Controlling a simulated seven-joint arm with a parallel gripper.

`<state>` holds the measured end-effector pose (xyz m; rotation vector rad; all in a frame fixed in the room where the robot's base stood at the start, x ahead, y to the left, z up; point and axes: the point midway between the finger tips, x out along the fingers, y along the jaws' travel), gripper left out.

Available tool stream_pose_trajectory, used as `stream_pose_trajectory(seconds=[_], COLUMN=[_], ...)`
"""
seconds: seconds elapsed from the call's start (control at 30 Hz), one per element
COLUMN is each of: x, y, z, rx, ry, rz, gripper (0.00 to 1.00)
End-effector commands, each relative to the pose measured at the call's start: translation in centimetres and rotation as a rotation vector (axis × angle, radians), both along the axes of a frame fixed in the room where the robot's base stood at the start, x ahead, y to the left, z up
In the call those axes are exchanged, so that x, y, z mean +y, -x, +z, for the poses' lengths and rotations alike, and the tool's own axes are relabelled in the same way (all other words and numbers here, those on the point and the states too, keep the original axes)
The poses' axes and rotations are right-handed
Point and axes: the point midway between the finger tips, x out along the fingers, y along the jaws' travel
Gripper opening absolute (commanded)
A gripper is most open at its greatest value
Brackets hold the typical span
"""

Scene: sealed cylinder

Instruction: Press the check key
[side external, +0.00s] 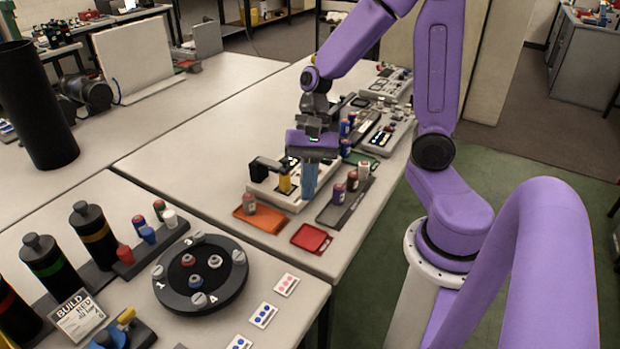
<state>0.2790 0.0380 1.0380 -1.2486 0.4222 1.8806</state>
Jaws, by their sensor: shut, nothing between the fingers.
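My gripper (309,190) points down with its bluish fingers shut, at the front right part of a white panel device (268,190). I cannot tell whether the fingertips touch the panel. The device carries a black bracket (265,168) and a yellow upright piece (285,184), just left of my fingers. Dark and light details show on the panel behind the fingers. The check key cannot be made out; it may be hidden by the gripper or too small to tell.
An orange tray (256,224) and a red tray (311,239) lie in front of the device. A dark rack (332,213) with small bottles stands close on the right. More devices (388,132) stand behind. A round black dial (230,285) is at front left. The table's middle left is clear.

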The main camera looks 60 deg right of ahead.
Motion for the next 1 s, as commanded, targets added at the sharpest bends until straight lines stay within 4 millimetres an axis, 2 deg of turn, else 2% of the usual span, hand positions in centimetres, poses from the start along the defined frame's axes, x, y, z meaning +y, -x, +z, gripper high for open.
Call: stream_pose_trajectory(seconds=[0.1, 0.37, 0.6, 0.8, 1.0], x=[-1.4, -5.8, -11.9, -17.9, -22.3], y=[-2.4, -7.2, -10.8, -12.4, -12.7], z=[-0.5, -1.7, -3.0, -4.3, -5.3], rx=[0.080, 0.255, 0.419, 0.554, 0.648], ry=[-0.031, -0.126, -0.249, -0.380, -0.491], rz=[-0.266, -0.839, -1.361, -1.766, -2.036], gripper=[0.00, 0.00, 0.00, 0.00, 0.00])
